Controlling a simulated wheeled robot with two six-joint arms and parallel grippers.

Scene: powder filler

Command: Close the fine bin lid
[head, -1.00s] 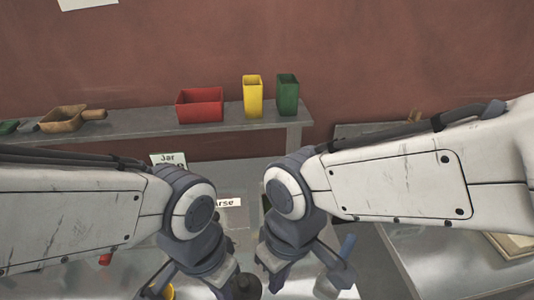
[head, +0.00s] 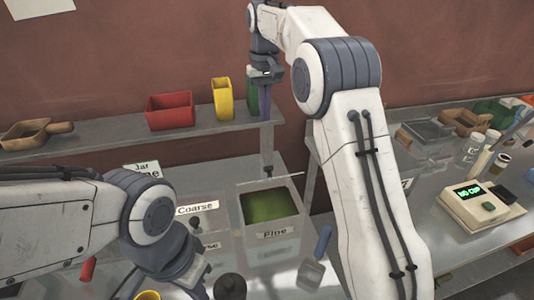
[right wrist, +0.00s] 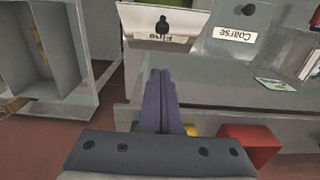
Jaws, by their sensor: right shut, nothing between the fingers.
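The fine bin lid (head: 290,178) stands raised at the bin's back edge, seen nearly edge-on in the head view. In the right wrist view the lid (right wrist: 140,22) shows its black knob and "Fine" label. My right gripper (head: 267,172) is shut and empty, pointing down behind the lid; its fingers show in the right wrist view (right wrist: 160,75). I cannot tell whether they touch the lid. My left gripper (head: 165,288) appears open, low in the head view, partly cut off.
The coarse bin (head: 197,209) is left of the fine bin. A shelf behind holds a red box (head: 170,111), a yellow box (head: 222,98) and a green box (head: 253,98). A scale (head: 480,205) stands on the right counter. A blue-handled scoop (head: 322,243) lies in front.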

